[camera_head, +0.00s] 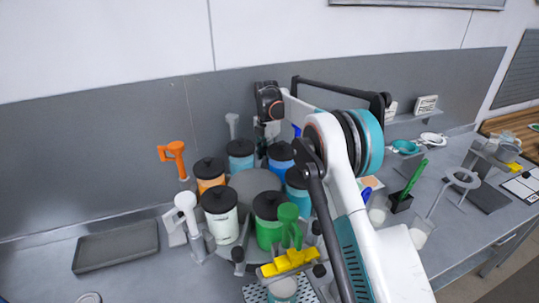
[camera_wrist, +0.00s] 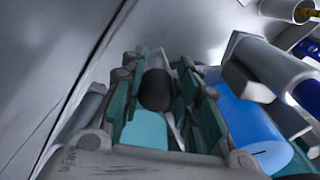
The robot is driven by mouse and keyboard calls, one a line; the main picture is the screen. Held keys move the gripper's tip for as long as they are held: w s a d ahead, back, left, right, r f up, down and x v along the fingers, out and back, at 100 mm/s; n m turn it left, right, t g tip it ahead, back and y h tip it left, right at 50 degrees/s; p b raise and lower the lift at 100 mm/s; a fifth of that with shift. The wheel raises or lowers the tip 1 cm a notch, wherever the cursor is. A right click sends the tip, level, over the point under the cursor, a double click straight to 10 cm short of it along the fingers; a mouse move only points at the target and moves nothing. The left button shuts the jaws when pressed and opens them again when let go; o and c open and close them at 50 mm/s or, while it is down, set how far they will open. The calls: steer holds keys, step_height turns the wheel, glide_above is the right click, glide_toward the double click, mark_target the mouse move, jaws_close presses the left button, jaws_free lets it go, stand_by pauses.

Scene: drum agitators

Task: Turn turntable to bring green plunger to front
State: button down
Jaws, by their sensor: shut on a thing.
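The grey turntable (camera_head: 255,183) carries a ring of drums with black lids. The green plunger (camera_head: 289,225) stands upright at its front right, beside the green drum (camera_head: 268,232). A white plunger (camera_head: 187,212) stands at its left and an orange plunger (camera_head: 173,158) at its back left. My gripper (camera_head: 262,140) reaches down at the back of the turntable, near the blue drums. In the wrist view my gripper (camera_wrist: 160,95) has its fingers on both sides of a dark round knob (camera_wrist: 156,90) and is shut on it. What the knob is fixed to is partly hidden.
A yellow piece (camera_head: 289,262) stands close in front of the green plunger. A grey tray (camera_head: 116,246) lies at left. Green and blue tools and white cups stand at right. A grey wall panel (camera_head: 90,150) runs behind the turntable. My arm hides the turntable's right side.

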steer(key=shift+w+a+r, duration=0.1)
stand_by(0.3)
steer(key=c, duration=1.3)
jaws_free()
steer(key=shift+c, duration=0.2)
step_height(320, 180, up, 12)
steer(key=shift+f, duration=0.1)
